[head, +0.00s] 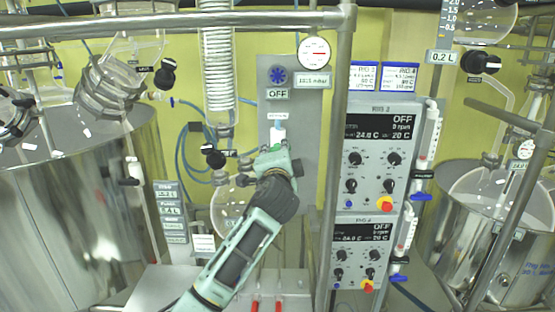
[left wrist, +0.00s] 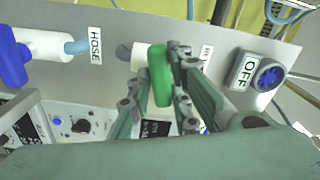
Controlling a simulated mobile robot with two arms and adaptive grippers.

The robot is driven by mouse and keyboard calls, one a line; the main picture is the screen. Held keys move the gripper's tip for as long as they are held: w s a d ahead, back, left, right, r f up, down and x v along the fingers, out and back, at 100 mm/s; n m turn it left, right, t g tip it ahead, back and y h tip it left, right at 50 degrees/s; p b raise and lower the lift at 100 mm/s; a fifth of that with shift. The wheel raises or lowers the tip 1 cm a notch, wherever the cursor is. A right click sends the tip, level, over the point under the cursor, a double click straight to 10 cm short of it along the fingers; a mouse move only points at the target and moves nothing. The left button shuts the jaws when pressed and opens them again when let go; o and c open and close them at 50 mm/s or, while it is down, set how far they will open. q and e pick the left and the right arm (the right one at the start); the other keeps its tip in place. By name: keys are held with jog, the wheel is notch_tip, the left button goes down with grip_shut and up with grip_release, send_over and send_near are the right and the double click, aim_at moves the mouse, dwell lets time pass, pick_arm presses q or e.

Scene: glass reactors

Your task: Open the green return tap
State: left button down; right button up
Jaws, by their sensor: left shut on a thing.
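The green return tap's handle (left wrist: 159,78) shows in the left wrist view as an upright green lever, crosswise to the pale pipe stub (left wrist: 124,52) beside it. My left gripper (left wrist: 161,70) has one finger on each side of the handle and is shut on it. In the head view my left gripper (head: 272,158) reaches up to the lower part of the grey panel (head: 305,115) and hides the tap there. A label beside the handle is partly covered by a finger. My right gripper is in neither view.
A blue knob (head: 277,76) with an OFF sign (head: 278,94) is above on the panel. The left wrist view shows a blue-handled tap (left wrist: 12,62) by a HOSE label (left wrist: 95,45). A metal post (head: 335,150) and control boxes (head: 378,160) stand right, a steel vessel (head: 75,210) left.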

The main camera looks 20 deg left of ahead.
pick_arm(q)
jog(key=shift+n+b, duration=3.8)
jog(key=shift+n, duration=3.2)
jog(key=c, duration=1.6)
grip_release()
jog(key=shift+c, duration=0.2)
